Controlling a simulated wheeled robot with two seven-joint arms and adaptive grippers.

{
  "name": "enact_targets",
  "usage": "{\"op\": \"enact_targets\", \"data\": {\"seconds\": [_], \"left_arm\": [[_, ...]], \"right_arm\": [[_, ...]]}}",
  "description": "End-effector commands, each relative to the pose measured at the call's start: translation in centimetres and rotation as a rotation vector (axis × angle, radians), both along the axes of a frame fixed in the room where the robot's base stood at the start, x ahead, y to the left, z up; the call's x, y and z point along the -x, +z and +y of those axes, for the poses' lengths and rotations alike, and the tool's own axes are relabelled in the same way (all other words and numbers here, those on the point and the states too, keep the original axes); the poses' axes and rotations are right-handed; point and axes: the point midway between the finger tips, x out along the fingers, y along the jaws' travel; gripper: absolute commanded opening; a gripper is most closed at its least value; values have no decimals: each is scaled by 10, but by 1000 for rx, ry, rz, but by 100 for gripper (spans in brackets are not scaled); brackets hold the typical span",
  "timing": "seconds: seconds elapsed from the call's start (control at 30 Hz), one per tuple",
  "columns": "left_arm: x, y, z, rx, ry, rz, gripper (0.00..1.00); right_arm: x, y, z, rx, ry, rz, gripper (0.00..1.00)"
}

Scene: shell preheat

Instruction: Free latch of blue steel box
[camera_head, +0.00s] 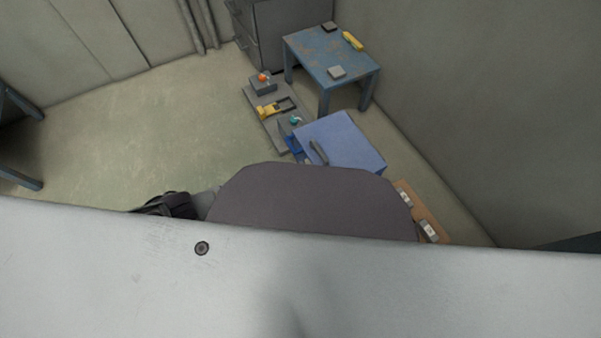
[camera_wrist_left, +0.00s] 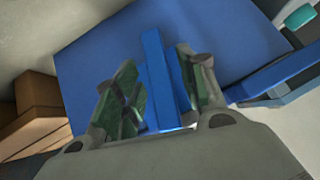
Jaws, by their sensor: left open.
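The blue steel box (camera_head: 348,138) stands on the floor right of centre in the head view, its lower part hidden by my own body. Its broad blue face (camera_wrist_left: 90,65) fills much of the left wrist view. A brighter blue upright bar (camera_wrist_left: 157,70) stands in front of that face; I cannot tell if it is the latch. My left gripper (camera_wrist_left: 162,90) is open, with one green-padded finger on each side of this bar. Contact with the bar cannot be made out. A dark bar shape (camera_head: 318,152) shows at the box's left side in the head view. My right gripper is not in view.
A grey board (camera_head: 270,125) with yellow, orange and teal fittings lies left of the box. A worn blue table (camera_head: 325,52) stands behind it, near a grey cabinet (camera_head: 290,30). A brown board (camera_head: 430,212) with pale parts lies right.

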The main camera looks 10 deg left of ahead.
Motion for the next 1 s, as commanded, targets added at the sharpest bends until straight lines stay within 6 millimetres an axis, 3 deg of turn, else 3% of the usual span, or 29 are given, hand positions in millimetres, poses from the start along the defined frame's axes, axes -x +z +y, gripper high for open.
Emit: {"op": "enact_targets", "data": {"seconds": [0.4,0.73,1.0], "left_arm": [[-1,-1,-1,-1,0,1,41],[-1,-1,-1,-1,0,1,0],[0,-2,-1,-3,0,-3,0]], "right_arm": [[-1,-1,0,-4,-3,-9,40],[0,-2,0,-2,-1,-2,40],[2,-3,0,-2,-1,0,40]]}}
